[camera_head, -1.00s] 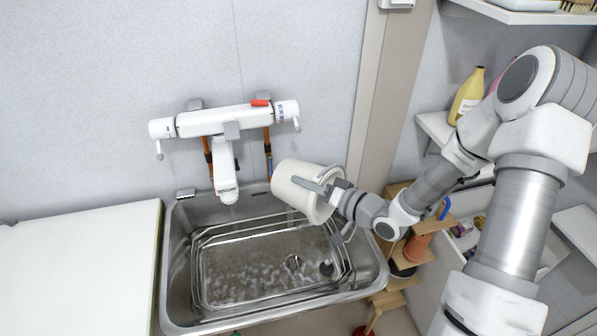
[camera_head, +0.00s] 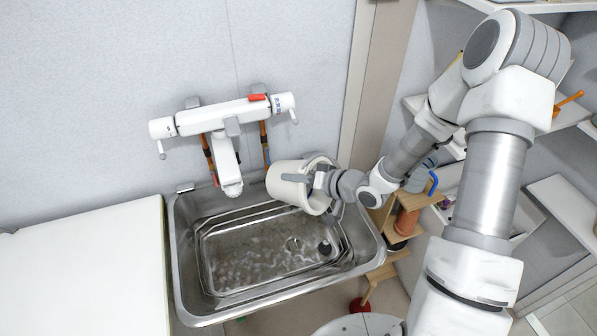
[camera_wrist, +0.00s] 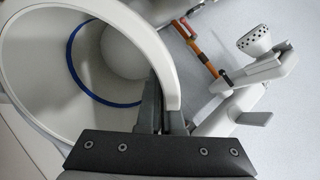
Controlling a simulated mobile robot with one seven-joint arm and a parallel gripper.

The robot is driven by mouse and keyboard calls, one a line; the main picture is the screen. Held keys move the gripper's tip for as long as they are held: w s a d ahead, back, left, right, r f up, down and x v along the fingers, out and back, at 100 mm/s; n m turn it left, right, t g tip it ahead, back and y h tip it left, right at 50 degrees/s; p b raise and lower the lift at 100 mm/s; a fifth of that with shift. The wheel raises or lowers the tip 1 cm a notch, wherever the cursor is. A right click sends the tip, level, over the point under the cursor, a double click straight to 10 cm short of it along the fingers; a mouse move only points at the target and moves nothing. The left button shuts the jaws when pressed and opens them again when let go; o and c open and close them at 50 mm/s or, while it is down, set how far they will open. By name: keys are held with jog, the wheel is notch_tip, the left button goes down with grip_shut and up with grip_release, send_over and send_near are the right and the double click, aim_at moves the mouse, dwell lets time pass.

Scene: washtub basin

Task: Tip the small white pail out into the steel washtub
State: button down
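The small white pail (camera_head: 283,190) hangs over the back right part of the steel washtub (camera_head: 183,285), tilted on its side with its mouth toward the right. In the wrist view its thick white rim (camera_wrist: 158,60) curves across the left half. Inside I see a blue ring (camera_wrist: 75,75) and a pale rounded shape (camera_wrist: 128,50), which I cannot identify. My gripper (camera_head: 308,180) is shut on the pail's wall near the rim; in the wrist view the dark fingers (camera_wrist: 162,115) straddle it. The tub floor has mottled pale patches.
A white wall tap (camera_head: 225,118) with a spout (camera_head: 229,178) stands just left of the pail, above the tub. A white counter (camera_head: 80,260) adjoins the tub on the left. A wooden stand (camera_head: 385,240) is on the right, beneath my arm.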

aim_at(282, 185)
jog(key=w+a+f+g+h+p, duration=0.1)
jog(key=a+f+g+h, duration=0.1)
jog(key=h, duration=0.1)
jog(key=shift+w+p, duration=0.15)
jog(key=shift+p, duration=0.15)
jog(key=h+p, duration=0.1)
jog(key=f+g+p, duration=0.1)
jog(key=shift+w+a+h+p, duration=0.15)
jog(key=shift+a+h+p, duration=0.1)
jog(key=shift+h+p, duration=0.15)
jog(key=shift+w+a+f+g+h+p, duration=0.1)
jog(key=shift+a+f+g+h+p, duration=0.05)
jog(key=shift+f+g+h+p, duration=0.3)
jog(key=shift+w+a+f+g+h+p, duration=0.1)
jog(key=shift+f+g+h+p, duration=0.25)
jog(key=shift+h+p, duration=0.15)
jog(key=shift+a+f+h+p, duration=0.1)
jog(key=shift+h+p, duration=0.15)
jog(key=shift+p, duration=0.15)
jog(key=shift+d+g+h+p, duration=0.2)
jog(key=shift+g+h+p, duration=0.4)
jog(key=shift+p, duration=0.1)
jog(key=shift+s+d+g+h, duration=0.2)
jog(key=shift+g+h, duration=0.25)
jog(key=shift+h, duration=0.25)
jog(key=shift+s+d+g+h, duration=0.15)
jog(key=shift+g+h, duration=0.3)
jog(key=shift+h, duration=0.25)
